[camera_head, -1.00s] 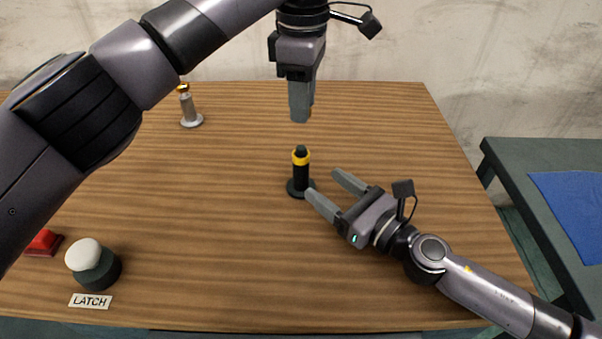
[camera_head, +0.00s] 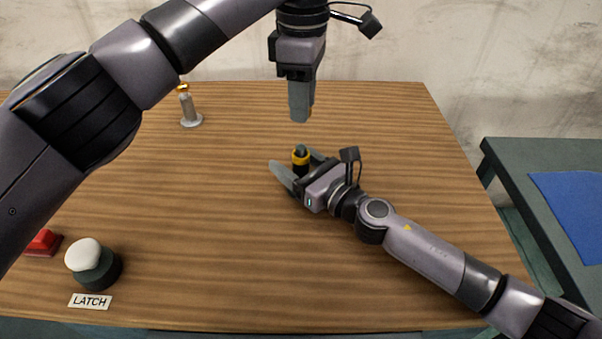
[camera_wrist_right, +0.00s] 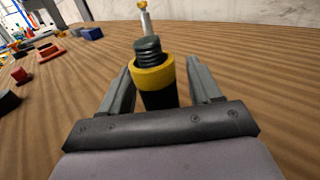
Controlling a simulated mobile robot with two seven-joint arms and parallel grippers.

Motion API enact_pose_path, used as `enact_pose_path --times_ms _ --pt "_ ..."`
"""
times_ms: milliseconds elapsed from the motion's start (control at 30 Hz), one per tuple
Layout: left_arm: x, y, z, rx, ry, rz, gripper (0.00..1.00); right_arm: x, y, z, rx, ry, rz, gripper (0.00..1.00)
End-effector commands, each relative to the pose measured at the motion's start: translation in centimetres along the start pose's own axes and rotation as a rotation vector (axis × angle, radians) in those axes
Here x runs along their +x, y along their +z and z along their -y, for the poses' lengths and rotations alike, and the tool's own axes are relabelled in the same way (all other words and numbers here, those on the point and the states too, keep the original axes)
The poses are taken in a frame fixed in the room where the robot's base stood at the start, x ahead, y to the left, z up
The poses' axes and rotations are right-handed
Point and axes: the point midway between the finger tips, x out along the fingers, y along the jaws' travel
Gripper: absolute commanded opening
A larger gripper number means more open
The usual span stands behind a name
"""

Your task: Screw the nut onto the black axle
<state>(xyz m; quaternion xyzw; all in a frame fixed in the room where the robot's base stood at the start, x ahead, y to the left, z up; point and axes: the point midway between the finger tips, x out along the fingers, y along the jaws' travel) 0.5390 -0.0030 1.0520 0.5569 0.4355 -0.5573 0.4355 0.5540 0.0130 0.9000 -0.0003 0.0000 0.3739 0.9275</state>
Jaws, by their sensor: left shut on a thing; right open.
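The black axle (camera_head: 300,169) stands upright on the table, with a yellow ring around it and a dark threaded tip above the ring. It also shows in the right wrist view (camera_wrist_right: 148,49), between the fingers. My right gripper (camera_head: 295,170) is open around the axle below the ring, one finger on each side; gaps show in the wrist view. My left gripper (camera_head: 300,118) points down above and slightly behind the axle, apart from it. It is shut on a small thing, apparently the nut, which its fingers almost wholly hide.
A grey post with a gold top (camera_head: 187,108) stands at the back left. A dark button with a white cap (camera_head: 88,262) is at the front left, behind a LATCH label (camera_head: 90,301), near a red object (camera_head: 43,242). A side table (camera_head: 520,180) with a blue mat stands right.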

Motion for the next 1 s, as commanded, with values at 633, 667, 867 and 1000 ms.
enact_pose_path --times_ms 633,667,867,1000 --pt "3.5 0.0 0.1 0.001 -0.004 0.0 0.04 0.0 0.0 0.0 0.001 0.0 0.0 0.0" --pt "3.9 0.1 0.1 0.001 -0.004 0.0 0.04 0.0 0.0 0.0 0.001 0.0 0.0 0.0" --pt "5.0 0.1 0.0 0.0 0.0 -0.001 0.04 0.0 0.0 0.0 0.001 0.0 0.0 0.0" --pt "5.0 0.1 0.0 0.0 0.0 -0.001 0.04 0.0 0.0 0.0 0.001 0.0 0.0 0.0"
